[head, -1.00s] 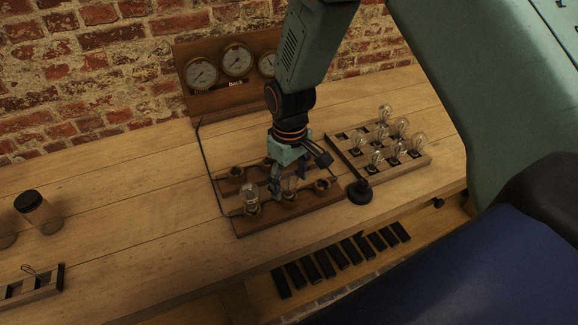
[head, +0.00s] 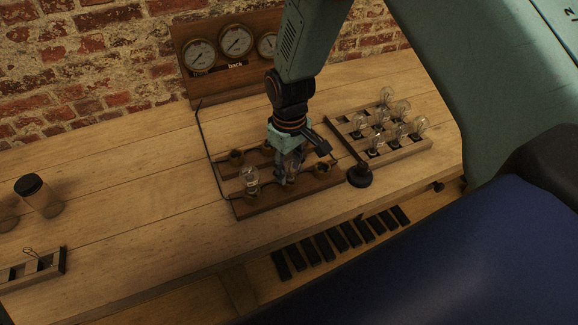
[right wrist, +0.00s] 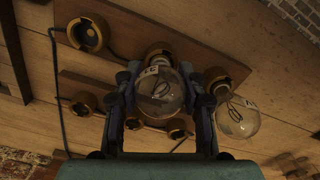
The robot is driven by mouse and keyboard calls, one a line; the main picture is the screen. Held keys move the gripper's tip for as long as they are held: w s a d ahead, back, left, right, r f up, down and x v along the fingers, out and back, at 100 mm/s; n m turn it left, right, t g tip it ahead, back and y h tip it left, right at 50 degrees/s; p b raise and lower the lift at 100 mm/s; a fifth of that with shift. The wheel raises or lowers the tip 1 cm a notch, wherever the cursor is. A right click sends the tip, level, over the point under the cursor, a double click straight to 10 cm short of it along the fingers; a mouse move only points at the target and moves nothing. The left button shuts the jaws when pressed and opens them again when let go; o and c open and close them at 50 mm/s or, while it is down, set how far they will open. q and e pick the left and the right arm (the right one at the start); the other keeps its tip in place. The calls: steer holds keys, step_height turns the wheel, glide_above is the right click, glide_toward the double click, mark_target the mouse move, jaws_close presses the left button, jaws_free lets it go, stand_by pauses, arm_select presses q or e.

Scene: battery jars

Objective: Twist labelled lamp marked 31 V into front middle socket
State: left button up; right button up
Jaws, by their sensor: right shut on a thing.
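My right gripper (head: 287,174) points down over the front middle socket of the wooden socket board (head: 240,209). In the right wrist view its fingers (right wrist: 160,100) are shut on a clear glass lamp (right wrist: 158,108) with a pale label, too small to read surely. The lamp is in line with the front middle socket (right wrist: 160,50); how deep it sits is hidden. Another lamp (head: 251,181) stands in the front left socket and shows beside my fingers in the right wrist view (right wrist: 238,118). The front right socket (right wrist: 88,34) is empty. My left gripper is out of view.
A wooden rack (head: 408,152) with several lamps stands at the right, with a dark rod and round foot (head: 360,177) between it and the board. A gauge panel (head: 209,84) stands behind. A dark-lidded jar (head: 38,195) is at the left; bare table lies between.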

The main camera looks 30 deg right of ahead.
steer(key=shift+c, duration=1.4)
steer(key=shift+a, duration=0.15)
jaws_close()
steer(key=shift+m+p, duration=0.3)
steer(key=shift+m, duration=0.1)
steer(key=m+p, duration=0.1)
steer(key=m, duration=0.2)
steer(key=shift+w, duration=0.1)
steer(key=shift+r+m+p, duration=0.1)
steer(key=shift+m+p, duration=0.45)
steer(key=shift+m, duration=0.75)
